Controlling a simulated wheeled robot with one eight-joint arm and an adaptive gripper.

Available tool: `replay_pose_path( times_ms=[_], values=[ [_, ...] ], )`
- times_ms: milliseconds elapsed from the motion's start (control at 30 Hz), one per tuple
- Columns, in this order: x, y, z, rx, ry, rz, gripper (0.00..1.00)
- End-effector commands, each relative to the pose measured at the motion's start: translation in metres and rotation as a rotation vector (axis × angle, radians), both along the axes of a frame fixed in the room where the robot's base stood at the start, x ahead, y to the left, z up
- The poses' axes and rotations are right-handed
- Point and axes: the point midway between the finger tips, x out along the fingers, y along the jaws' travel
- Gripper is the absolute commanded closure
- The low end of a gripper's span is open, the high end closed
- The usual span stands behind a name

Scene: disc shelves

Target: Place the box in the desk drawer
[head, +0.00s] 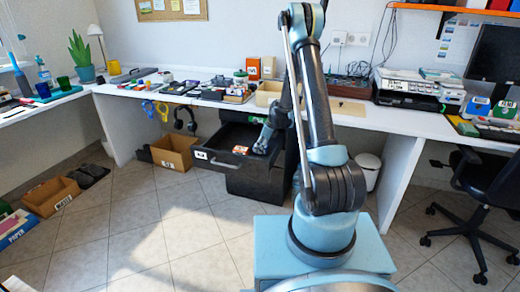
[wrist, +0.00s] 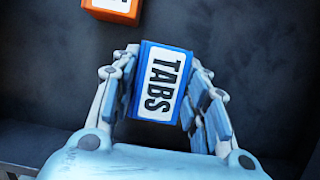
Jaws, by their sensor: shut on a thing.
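The box is blue with a white label reading TABS (wrist: 163,82). My gripper (wrist: 165,95) is shut on it, with a finger on each side, in the wrist view. The black desk drawer (head: 222,165) is pulled open under the desk in the head view. My gripper (head: 262,143) reaches down over its right part there, and the blue box cannot be made out in that view. The wrist view shows the dark drawer floor (wrist: 55,70) behind the box. Whether the box touches the floor is hard to tell.
An orange box (wrist: 115,8) lies in the drawer beyond my gripper; it also shows in the head view (head: 241,150). A cardboard box (head: 174,153) stands left of the drawer. The white desk top (head: 135,91) above holds many items.

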Motion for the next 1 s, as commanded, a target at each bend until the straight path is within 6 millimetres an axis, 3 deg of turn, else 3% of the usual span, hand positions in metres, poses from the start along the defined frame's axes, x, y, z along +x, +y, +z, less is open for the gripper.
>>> replay_pose_path(
  times_ms=[333, 367, 400, 767, 1000],
  values=[
    [0.000, 0.000, -0.003, 0.000, 0.000, 0.000, 0.83],
    [0.000, 0.000, -0.003, 0.000, 0.000, 0.000, 0.54],
    [0.000, 0.000, -0.003, 0.000, 0.000, 0.000, 0.51],
    [0.000, 0.000, -0.002, 0.000, 0.000, 0.000, 0.51],
    [-0.003, -0.008, 0.018, 0.000, 0.000, 0.000, 0.51]
  ],
)
